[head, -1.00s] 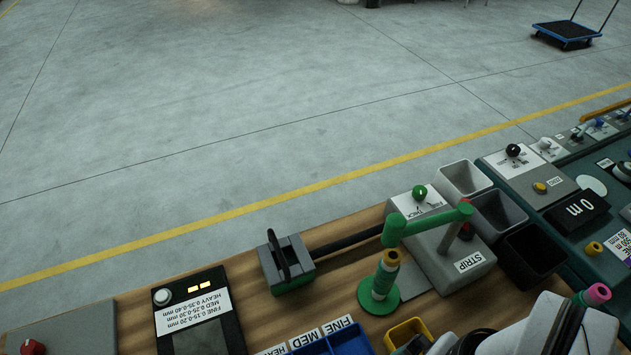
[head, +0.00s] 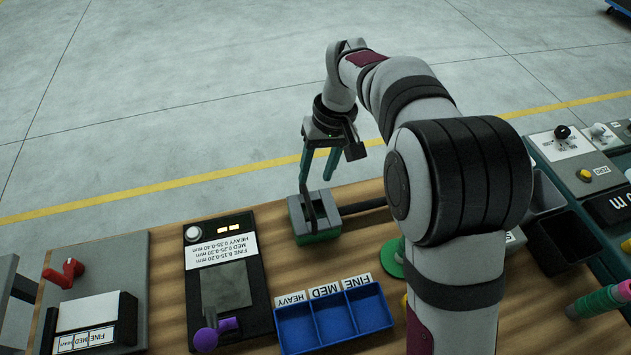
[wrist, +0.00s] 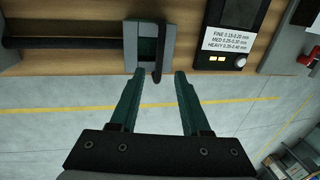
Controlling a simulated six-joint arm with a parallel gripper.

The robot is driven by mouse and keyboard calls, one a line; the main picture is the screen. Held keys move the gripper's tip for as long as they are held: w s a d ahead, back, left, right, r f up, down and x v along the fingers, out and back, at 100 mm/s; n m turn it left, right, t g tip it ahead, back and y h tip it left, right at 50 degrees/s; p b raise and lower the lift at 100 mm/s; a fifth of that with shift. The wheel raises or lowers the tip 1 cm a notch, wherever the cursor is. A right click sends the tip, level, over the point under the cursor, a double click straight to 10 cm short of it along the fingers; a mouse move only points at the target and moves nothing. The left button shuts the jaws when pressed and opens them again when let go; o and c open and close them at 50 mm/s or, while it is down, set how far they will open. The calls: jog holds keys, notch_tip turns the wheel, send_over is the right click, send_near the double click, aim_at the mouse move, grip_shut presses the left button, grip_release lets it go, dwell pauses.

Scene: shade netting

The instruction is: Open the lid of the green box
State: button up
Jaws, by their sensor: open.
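A small box with green sides and a grey top (head: 318,224) stands near the back edge of the wooden bench. A dark, narrow upright piece (head: 308,207) rises from it; I cannot tell whether it is the lid or a handle. In the wrist view the dark piece's end lies between the fingertips (wrist: 160,73), with no clear contact.
A dark bar (head: 365,206) runs right from the box. A gauge panel (head: 227,282) stands to the left, with a blue three-part tray (head: 333,318) in front. My arm covers much of the right side. Open floor lies behind the bench.

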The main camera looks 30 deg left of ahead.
aim_at(309, 199)
jog(key=f, duration=0.5)
jog(key=s+a+f, duration=0.1)
jog(key=f, duration=0.1)
jog(key=shift+f, duration=0.25)
grip_shut()
dwell(1.0)
